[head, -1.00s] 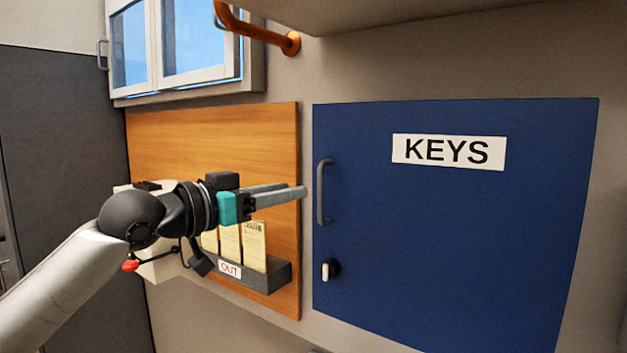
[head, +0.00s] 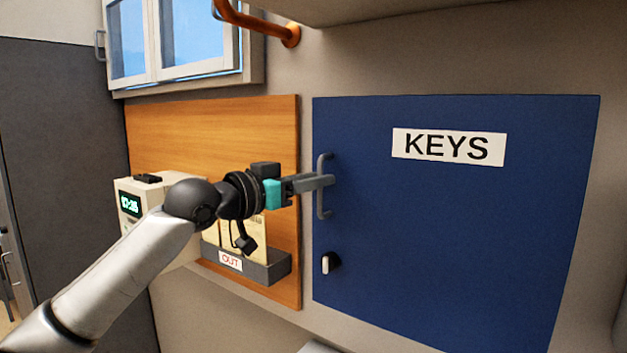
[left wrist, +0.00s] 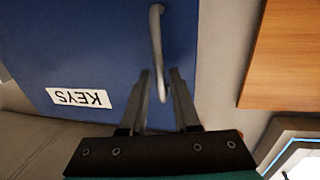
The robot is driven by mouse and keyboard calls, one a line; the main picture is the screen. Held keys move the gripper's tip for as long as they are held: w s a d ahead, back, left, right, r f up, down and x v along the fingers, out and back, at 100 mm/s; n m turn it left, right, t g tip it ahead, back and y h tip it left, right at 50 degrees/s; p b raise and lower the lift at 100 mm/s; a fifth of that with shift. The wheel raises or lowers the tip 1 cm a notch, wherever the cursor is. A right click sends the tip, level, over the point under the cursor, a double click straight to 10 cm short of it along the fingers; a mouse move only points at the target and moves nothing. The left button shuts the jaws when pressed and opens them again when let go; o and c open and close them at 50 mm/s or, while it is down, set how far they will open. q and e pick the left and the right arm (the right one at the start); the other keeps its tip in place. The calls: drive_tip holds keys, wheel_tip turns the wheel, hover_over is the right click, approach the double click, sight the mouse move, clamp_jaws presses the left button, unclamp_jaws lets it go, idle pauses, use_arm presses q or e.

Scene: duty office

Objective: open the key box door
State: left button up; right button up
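The key box door (head: 450,230) is a flat blue panel with a white KEYS label (head: 448,147), and it looks shut. Its grey upright bar handle (head: 321,206) is near the left edge, with a small black and white knob (head: 330,263) below. My left gripper (head: 328,180) comes in from the left at the middle of the handle. In the left wrist view the handle (left wrist: 156,35) runs between the two fingers (left wrist: 160,74), with a gap on either side, so the gripper is open around it. My right gripper is not in view.
Left of the door, a wooden board (head: 200,130) carries a grey OUT tray (head: 263,272) with cards. A box with a digital display (head: 130,204) stands behind my left arm. An orange pipe (head: 255,27) and a window (head: 190,40) are above.

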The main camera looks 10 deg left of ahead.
use_arm(q)
clamp_jaws()
idle(1.1)
